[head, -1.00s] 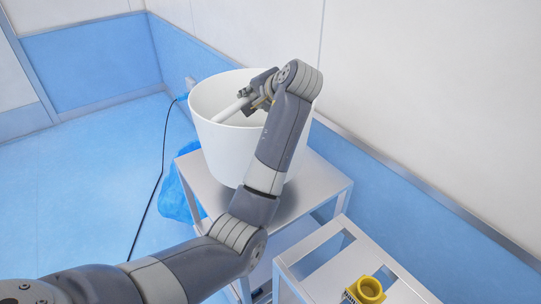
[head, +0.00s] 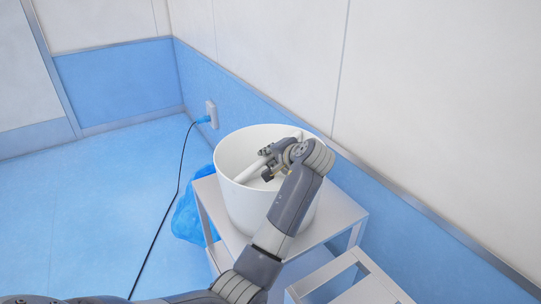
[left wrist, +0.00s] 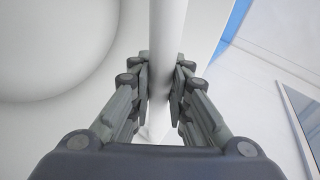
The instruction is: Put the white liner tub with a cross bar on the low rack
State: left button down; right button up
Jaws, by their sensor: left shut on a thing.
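The white liner tub (head: 243,202) is upright over the top of a low pale rack (head: 342,213) in the head view. Its base appears at or very near the rack top; my arm hides part of it, so I cannot tell for sure if it touches. Its white cross bar (head: 252,168) spans the inside. My left gripper (head: 268,164) is shut on this bar. In the left wrist view, the fingers (left wrist: 160,88) lie on both sides of the bar (left wrist: 168,35). My right gripper is not in view.
Another pale open-framed rack (head: 330,272) stands in front at the lower right. A blue bag (head: 187,217) lies on the floor left of the tub. A black cable (head: 165,225) runs up to a wall socket (head: 211,114). A wall stands close behind.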

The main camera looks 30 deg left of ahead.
pick_arm(q)
jog(key=c, duration=1.7)
grip_release()
jog(key=shift+o, duration=0.9)
jog(key=shift+s+d+r, duration=0.25)
jog(key=shift+d+r, duration=0.05)
jog(key=shift+d, duration=0.2)
jog(key=b+v, duration=0.1)
jog(key=v, duration=1)
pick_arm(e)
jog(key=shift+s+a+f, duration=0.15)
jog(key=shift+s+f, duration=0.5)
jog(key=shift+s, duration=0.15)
